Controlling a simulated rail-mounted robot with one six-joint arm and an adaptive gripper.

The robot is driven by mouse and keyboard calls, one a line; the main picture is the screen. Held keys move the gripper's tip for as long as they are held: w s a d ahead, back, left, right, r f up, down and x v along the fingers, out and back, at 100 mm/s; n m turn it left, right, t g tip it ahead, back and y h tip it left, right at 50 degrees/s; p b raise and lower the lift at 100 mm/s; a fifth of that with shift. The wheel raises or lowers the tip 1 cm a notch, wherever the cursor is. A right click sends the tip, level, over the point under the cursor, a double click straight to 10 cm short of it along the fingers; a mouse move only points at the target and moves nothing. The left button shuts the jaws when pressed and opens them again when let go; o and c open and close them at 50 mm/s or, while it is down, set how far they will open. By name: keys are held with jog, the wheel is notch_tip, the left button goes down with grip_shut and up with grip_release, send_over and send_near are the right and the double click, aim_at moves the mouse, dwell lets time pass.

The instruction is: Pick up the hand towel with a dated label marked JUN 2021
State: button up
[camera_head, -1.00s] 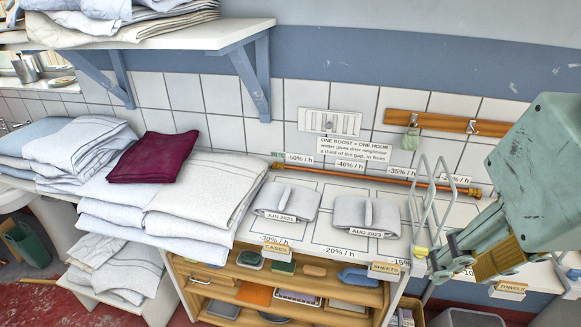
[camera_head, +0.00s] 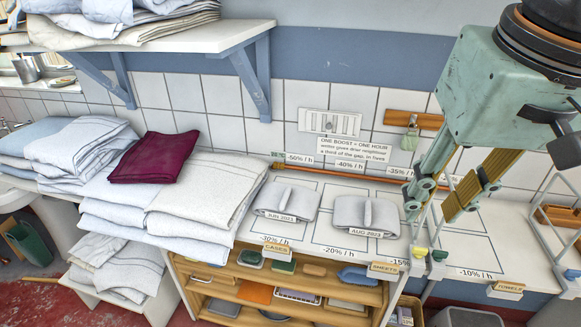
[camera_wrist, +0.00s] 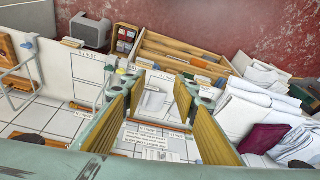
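Two folded grey-white hand towels with upright ridges lie side by side on the white marked counter. The left towel (camera_head: 287,199) carries a label starting JUN; its year looks like 2021, but the last digit is blurred. The right towel (camera_head: 366,213) carries an AUG label. My gripper (camera_head: 432,214) is over the counter to the right of both towels, pointing down, open and empty. In the wrist view its fingers (camera_wrist: 158,92) are spread apart, with a pale towel (camera_wrist: 153,101) visible between them; its label is unreadable there.
Stacked white linen (camera_head: 205,195) with a maroon cloth (camera_head: 156,157) sits left of the towels. A wire rack (camera_head: 550,225) stands at the right. A copper pipe (camera_head: 345,174) runs behind, and a wooden shelf unit (camera_head: 285,275) is below. Counter squares between the AUG towel and rack are bare.

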jog(key=w+a+r+p, duration=0.1)
jog(key=w+a, duration=0.1)
jog(key=w, duration=0.5)
jog(key=w+a+p, duration=0.1)
jog(key=w+a, duration=0.1)
jog(key=w, duration=0.5)
jog(key=m+g+p, duration=0.2)
jog(key=g+p, duration=0.1)
jog(key=p, duration=0.3)
send_over(287, 192)
notch_tip(287, 192, down, 25)
jog(key=shift+r, duration=0.15)
jog(key=shift+f, duration=4.3)
jog(key=shift+f, duration=0.1)
